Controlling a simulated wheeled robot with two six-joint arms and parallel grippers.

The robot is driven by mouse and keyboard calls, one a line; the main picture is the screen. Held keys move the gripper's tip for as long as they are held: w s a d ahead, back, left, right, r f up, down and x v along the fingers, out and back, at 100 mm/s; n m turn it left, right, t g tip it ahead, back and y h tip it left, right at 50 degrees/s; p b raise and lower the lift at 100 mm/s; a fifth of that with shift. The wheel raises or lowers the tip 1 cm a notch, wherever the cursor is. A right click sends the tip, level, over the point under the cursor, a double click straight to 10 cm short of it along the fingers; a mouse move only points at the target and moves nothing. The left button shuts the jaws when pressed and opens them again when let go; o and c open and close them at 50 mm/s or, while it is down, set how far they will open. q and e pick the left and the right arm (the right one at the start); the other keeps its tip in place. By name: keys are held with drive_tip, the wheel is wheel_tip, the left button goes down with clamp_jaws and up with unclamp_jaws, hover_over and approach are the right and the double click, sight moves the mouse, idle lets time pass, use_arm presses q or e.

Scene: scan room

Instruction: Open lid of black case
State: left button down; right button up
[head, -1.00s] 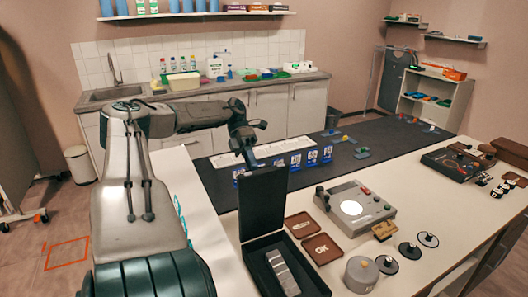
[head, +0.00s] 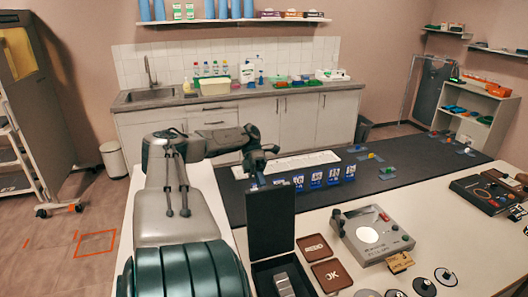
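The black case (head: 256,275) stands on the white table at the bottom middle, partly cut off by the picture's lower edge. Its lid (head: 271,222) is open and stands about upright at the case's back. Metal blocks (head: 285,283) show inside the case. My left arm comes in from the left, and its gripper (head: 261,178) is at the upper left corner of the raised lid. Its fingers are small and dark here, so I cannot tell whether they are open or touch the lid.
Two brown trays (head: 314,248) lie right of the case. Beyond them is a grey device (head: 377,235) with a lit disc. Black round pieces (head: 424,287) lie near the front. A dark mat (head: 400,170) with blue cards (head: 316,180) lies behind the lid.

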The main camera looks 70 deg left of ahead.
use_arm(q)
drive_tip(key=shift+f, duration=0.4)
